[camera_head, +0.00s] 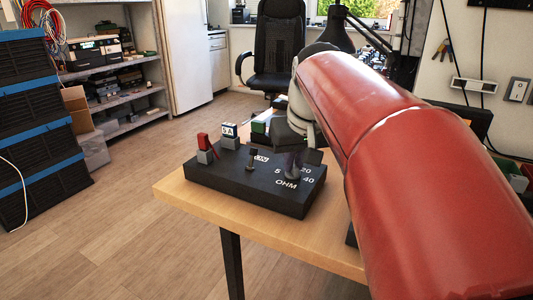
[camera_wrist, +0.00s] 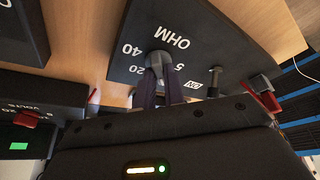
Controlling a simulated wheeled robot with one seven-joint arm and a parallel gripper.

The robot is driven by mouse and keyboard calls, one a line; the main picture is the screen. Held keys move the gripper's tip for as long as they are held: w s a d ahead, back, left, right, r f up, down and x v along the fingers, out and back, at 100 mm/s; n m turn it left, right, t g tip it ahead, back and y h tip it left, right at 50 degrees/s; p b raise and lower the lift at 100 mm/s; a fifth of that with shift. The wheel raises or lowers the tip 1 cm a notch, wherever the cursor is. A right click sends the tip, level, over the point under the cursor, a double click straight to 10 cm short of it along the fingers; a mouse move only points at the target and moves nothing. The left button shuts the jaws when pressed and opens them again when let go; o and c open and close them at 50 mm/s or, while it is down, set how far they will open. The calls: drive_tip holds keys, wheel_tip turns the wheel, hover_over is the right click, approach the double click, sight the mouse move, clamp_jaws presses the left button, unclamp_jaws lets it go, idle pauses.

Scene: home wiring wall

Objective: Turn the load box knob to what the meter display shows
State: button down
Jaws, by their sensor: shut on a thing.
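The load box (camera_head: 225,178) is a flat black box on the wooden table, marked OHM with 5, 20 and 40 around its knob; it also shows in the wrist view (camera_wrist: 225,45). My gripper (camera_head: 293,165) is over the knob end of the box. In the wrist view its two dark fingers (camera_wrist: 161,90) are shut on the grey knob (camera_wrist: 158,62), which stands between the numbers. The fingers partly cover the knob, so I cannot tell where it points. A black meter marked VOLTS (camera_wrist: 50,95) has a lit green display (camera_wrist: 19,146); its reading is not legible.
On the load box stand a small toggle switch (camera_head: 252,158), a red-topped grey terminal (camera_head: 204,148) and a 5A block (camera_head: 229,135). The table's wooden front edge (camera_head: 270,243) is bare. Blue-black crates (camera_head: 30,120), a shelf and an office chair (camera_head: 277,50) stand beyond.

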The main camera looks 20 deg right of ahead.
drive_tip(key=m+h, duration=0.1)
drive_tip(key=m, duration=0.2)
drive_tip(key=m+g+h+p, duration=0.1)
drive_tip(key=m, duration=0.2)
drive_tip(key=shift+w+a, duration=0.1)
drive_tip(key=shift+a, duration=0.1)
drive_tip(key=m+g, duration=0.1)
drive_tip(key=m, duration=0.2)
drive_tip(key=m+g+h+p, duration=0.1)
drive_tip(key=m, duration=0.2)
drive_tip(key=shift+w+a+m+h, duration=0.1)
drive_tip(key=shift+w+m+h, duration=0.05)
drive_tip(key=shift+m+h, duration=0.2)
drive_tip(key=m+g, duration=0.1)
drive_tip(key=m, duration=0.2)
drive_tip(key=m+g+p, duration=0.1)
drive_tip(key=m, duration=0.2)
drive_tip(key=shift+w+m+g, duration=0.15)
drive_tip(key=shift+m+g, duration=0.1)
drive_tip(key=shift+g, duration=0.15)
drive_tip(key=m+g, duration=0.1)
drive_tip(key=m, duration=0.2)
drive_tip(key=shift+w, duration=0.1)
drive_tip(key=shift+m+g+y, duration=0.6)
drive_tip(key=shift+m+y, duration=0.25)
drive_tip(key=shift+m, duration=1.15)
drive_tip(key=c, duration=1.5)
unclamp_jaws()
